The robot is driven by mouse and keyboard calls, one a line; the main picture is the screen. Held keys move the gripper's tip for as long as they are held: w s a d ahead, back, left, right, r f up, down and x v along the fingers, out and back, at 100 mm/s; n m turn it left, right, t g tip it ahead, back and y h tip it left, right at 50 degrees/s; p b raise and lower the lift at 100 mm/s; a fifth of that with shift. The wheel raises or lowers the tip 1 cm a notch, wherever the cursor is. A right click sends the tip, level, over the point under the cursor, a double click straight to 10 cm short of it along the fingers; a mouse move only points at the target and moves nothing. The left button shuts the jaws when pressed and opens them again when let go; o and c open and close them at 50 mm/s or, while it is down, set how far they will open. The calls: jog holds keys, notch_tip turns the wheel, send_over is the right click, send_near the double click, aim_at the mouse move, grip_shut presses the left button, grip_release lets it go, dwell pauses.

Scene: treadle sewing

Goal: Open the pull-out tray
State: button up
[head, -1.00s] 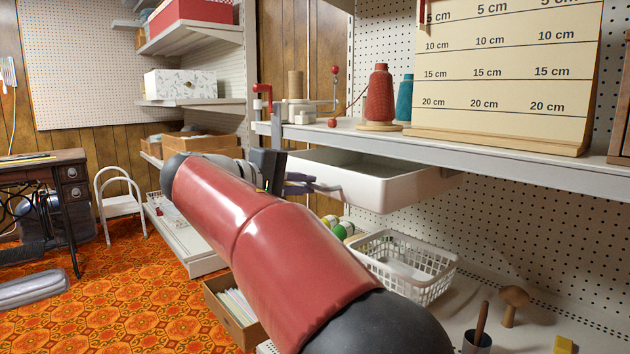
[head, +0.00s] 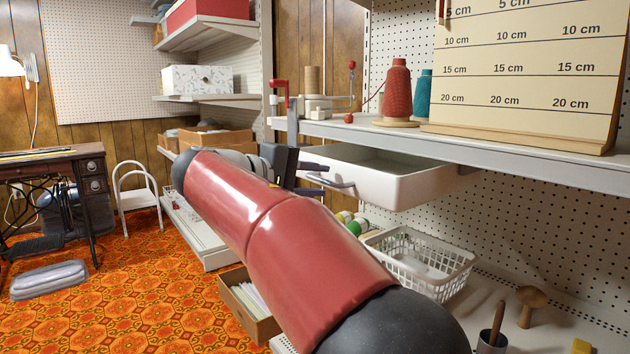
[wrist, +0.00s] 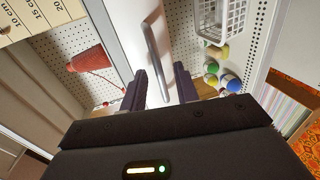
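The white pull-out tray (head: 410,186) sticks out from below the shelf, and part of its hollow inside shows. Its curved grey handle (head: 333,182) is on the front face. The handle also shows as a long bar in the wrist view (wrist: 153,52). My gripper (head: 312,179) is at the handle. Its two dark fingers are apart in the wrist view (wrist: 160,85), with the near end of the handle between them and visible room on the sides. My red arm link hides part of the space below the gripper.
The shelf (head: 520,150) above the tray carries a red thread cone (head: 397,90), a teal cone (head: 422,95), a winder and a measuring board (head: 525,75). A white basket (head: 420,262) stands below. Open carpet lies to the left, near a sewing table (head: 60,170).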

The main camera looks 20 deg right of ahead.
jog(key=v, duration=0.7)
jog(key=shift+a+p, duration=0.25)
jog(key=shift+p, duration=0.2)
jog(key=shift+s, duration=0.1)
jog(key=s+d+f+g+y+p, duration=0.1)
jog(key=s+d+f+y+p, duration=0.2)
jog(key=s+d+f+y, duration=0.45)
jog(key=s+a+f+m+y+p, duration=0.1)
jog(key=s+f+m+y+p, duration=0.2)
jog(key=s+f+y, duration=0.4)
jog(key=s+f+m, duration=0.1)
jog(key=s+f, duration=0.6)
jog(key=s, duration=0.3)
jog(key=shift+s+f+t, duration=0.15)
jog(key=shift+f+t, duration=0.05)
jog(key=shift+t, duration=0.2)
jog(key=shift+a, duration=0.1)
